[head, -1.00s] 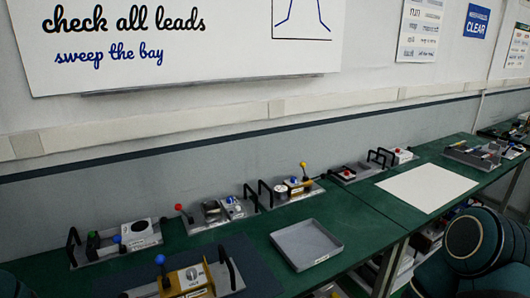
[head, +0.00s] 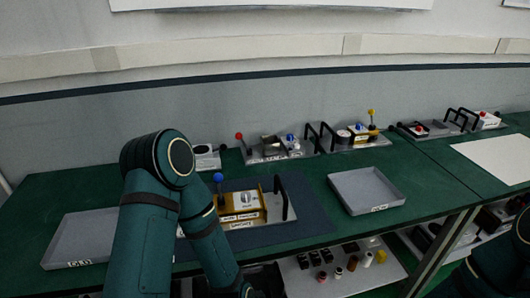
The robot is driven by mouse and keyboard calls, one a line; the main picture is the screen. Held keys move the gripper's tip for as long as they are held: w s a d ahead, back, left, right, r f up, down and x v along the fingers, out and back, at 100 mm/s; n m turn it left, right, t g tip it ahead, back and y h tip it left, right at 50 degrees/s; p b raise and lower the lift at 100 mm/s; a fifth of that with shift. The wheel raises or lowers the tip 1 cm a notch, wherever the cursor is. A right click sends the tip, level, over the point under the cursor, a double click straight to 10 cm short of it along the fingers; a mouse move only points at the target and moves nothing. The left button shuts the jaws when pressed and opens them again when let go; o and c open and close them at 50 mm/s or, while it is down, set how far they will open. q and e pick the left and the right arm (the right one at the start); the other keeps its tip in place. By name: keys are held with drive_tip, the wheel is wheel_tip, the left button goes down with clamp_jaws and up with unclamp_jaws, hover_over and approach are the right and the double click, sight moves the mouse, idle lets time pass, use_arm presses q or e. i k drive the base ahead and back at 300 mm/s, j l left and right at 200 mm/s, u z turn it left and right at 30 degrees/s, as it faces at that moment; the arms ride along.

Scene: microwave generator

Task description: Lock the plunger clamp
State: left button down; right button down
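A unit with a yellow-orange housing (head: 237,201), a light dial, a label plate and a black handle stands on the dark blue mat (head: 305,225) in the head view. A lever with a blue ball knob (head: 218,177) stands up at its left end. I cannot tell which part is the plunger clamp or whether it is locked. My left arm stands in front of the unit's left side and hides part of it; its forearm runs down to the bottom edge, and the gripper is out of view. Only a piece of my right arm shows at the right edge.
A grey tray (head: 367,190) sits right of the mat, and another grey tray (head: 78,240) lies at the left, partly behind my arm. Several units with black handles and coloured knobs (head: 276,147) line the wall. Bottles and small parts stand on a lower shelf (head: 345,278).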

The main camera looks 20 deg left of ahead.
sight(218, 178)
drive_tip(key=u, duration=1.05)
